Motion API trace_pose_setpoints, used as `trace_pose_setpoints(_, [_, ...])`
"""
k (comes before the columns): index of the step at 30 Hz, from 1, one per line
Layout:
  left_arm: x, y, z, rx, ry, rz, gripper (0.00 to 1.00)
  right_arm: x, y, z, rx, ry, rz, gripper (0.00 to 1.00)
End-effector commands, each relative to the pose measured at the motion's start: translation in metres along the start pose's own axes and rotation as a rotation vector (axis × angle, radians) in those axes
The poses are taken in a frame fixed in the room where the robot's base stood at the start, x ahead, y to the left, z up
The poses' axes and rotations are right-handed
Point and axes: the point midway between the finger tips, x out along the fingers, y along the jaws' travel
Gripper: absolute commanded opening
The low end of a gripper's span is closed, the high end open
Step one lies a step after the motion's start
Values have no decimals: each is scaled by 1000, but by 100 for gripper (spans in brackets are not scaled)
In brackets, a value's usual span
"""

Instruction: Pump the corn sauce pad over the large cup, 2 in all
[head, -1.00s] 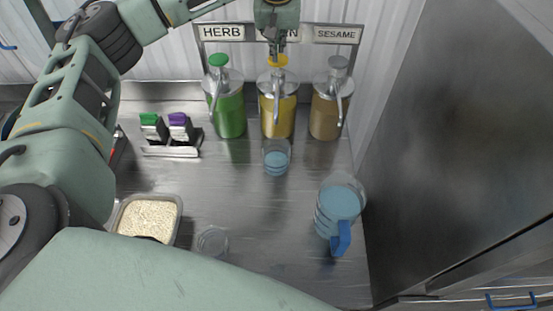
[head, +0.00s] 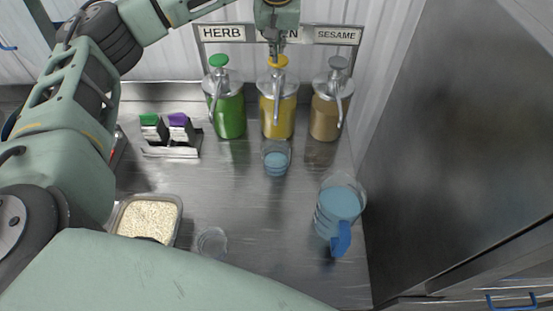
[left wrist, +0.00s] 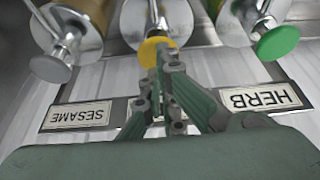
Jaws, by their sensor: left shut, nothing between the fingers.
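The corn dispenser (head: 277,115), a jar of yellow sauce, stands in the middle of the row with its yellow pad (head: 278,62) on top. My left gripper (head: 276,52) is shut and empty at the pad; whether it touches is unclear. In the left wrist view the fingertips (left wrist: 168,62) overlap the edge of the yellow pad (left wrist: 153,46). A clear cup with a bluish lower part (head: 276,158) stands upright in front of the corn dispenser, near its spout. The gripper partly hides the corn label. My right gripper is out of view.
The green herb dispenser (head: 229,115) and brown sesame dispenser (head: 325,115) flank the corn one closely. A blue-handled jug (head: 338,208), a clear container (head: 212,241), a rice tray (head: 180,212) and a rack with green- and purple-topped items (head: 172,152) stand around. The middle counter is clear.

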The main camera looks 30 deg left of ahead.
Motion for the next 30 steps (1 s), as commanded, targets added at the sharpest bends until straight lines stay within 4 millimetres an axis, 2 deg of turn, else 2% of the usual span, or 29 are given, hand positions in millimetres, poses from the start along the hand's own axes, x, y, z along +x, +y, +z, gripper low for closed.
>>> trace_pose_setpoints(30, [31,0,14,1,-3,-2,0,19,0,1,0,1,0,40])
